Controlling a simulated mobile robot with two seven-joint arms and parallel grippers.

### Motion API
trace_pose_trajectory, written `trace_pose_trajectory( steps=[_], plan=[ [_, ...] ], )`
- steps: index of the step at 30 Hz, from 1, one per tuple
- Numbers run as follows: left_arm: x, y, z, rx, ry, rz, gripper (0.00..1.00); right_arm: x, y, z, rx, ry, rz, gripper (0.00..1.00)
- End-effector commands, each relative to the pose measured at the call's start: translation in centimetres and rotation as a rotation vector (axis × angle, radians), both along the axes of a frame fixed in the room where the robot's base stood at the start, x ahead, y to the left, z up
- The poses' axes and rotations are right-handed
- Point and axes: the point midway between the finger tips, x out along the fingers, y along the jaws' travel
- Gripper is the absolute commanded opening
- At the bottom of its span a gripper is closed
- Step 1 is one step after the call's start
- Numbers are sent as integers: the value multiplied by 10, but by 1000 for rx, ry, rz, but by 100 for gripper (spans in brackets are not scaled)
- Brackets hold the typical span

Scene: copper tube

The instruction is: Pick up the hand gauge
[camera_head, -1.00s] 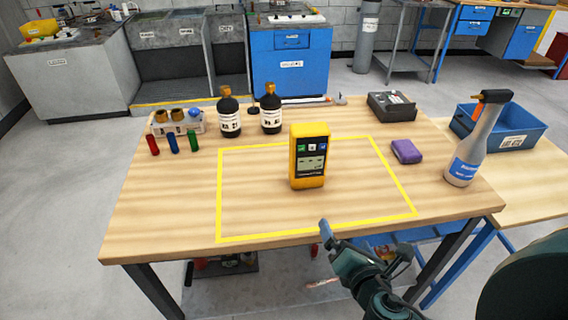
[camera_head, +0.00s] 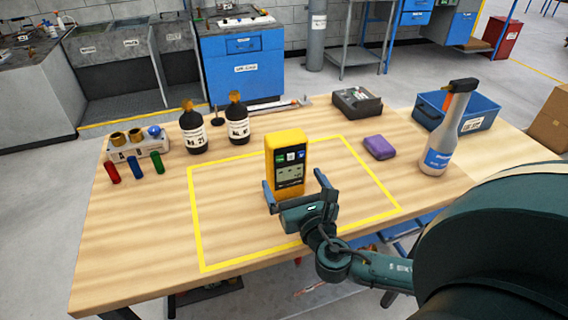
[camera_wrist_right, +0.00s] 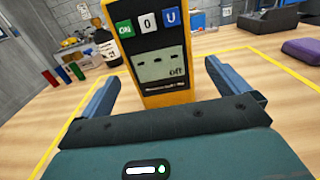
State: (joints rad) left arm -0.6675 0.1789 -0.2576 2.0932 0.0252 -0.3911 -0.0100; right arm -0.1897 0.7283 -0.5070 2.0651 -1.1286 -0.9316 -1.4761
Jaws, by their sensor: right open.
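The hand gauge (camera_head: 287,160) is a yellow upright device with a dark face, a small screen and green, white and blue buttons. It stands on the table inside the yellow taped outline. My right gripper (camera_head: 294,182) is open at the near side of the gauge. In the right wrist view the gauge (camera_wrist_right: 160,50) rises between and beyond the two blue fingers (camera_wrist_right: 160,82), with a gap on each side. The gauge's lower front is partly hidden by the gripper in the head view. My left gripper is not in view.
Two dark bottles (camera_head: 192,135) and a small rack (camera_head: 138,146) stand at the back left. A purple block (camera_head: 379,147), a grey spray bottle (camera_head: 447,130), a dark box (camera_head: 357,101) and a blue bin (camera_head: 470,110) are to the right. The wooden table (camera_head: 140,230) is clear around the gauge.

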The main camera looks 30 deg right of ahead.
Motion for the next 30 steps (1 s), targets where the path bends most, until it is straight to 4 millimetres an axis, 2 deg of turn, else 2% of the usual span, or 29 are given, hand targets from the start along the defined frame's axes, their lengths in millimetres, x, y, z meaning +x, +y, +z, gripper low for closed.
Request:
trace_pose_trajectory(
  steps=[3,6,10,18,27,30],
  plan=[
    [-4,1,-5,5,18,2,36,16,-4,1,1,-1,-1,100],
    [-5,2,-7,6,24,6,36,22,-5,0,2,0,1,100],
    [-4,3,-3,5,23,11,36,33,-8,3,2,0,-1,100],
    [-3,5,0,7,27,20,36,69,-17,5,2,1,0,100],
    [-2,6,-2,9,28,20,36,73,-18,5,4,2,1,100],
    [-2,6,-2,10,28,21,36,73,-18,5,4,2,1,92]
  ],
)
